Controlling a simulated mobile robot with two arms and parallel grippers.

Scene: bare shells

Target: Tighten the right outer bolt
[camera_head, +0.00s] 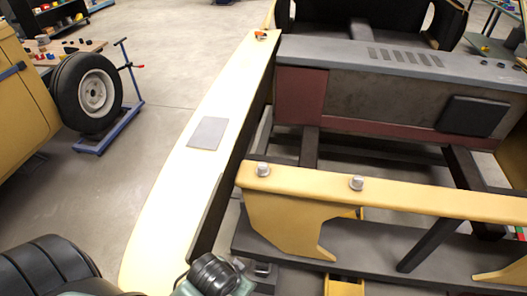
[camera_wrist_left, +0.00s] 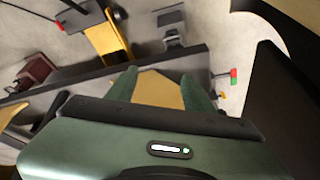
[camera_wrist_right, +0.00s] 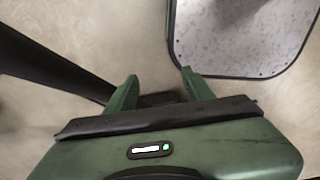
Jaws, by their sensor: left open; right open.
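Two silver bolt heads, one at the left end (camera_head: 263,169) and one further right (camera_head: 356,183), stand on the yellow crossbar (camera_head: 430,203) in the head view. I cannot tell which bolt the task calls the right outer one. My left gripper (camera_wrist_left: 160,90) is open in the left wrist view. A yellow surface (camera_wrist_left: 158,88) shows between its fingers; whether they touch it is unclear. My right gripper (camera_wrist_right: 160,88) is open in the right wrist view, with nothing held. Neither gripper's fingertips show in the head view.
A long cream panel (camera_head: 165,190) with a grey plate (camera_head: 207,133) runs along the left. A dark chassis beam (camera_head: 370,250) lies below the crossbar. A wheel (camera_head: 88,92) sits on a blue dolly (camera_head: 112,130). A speckled panel (camera_wrist_right: 245,35) shows in the right wrist view.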

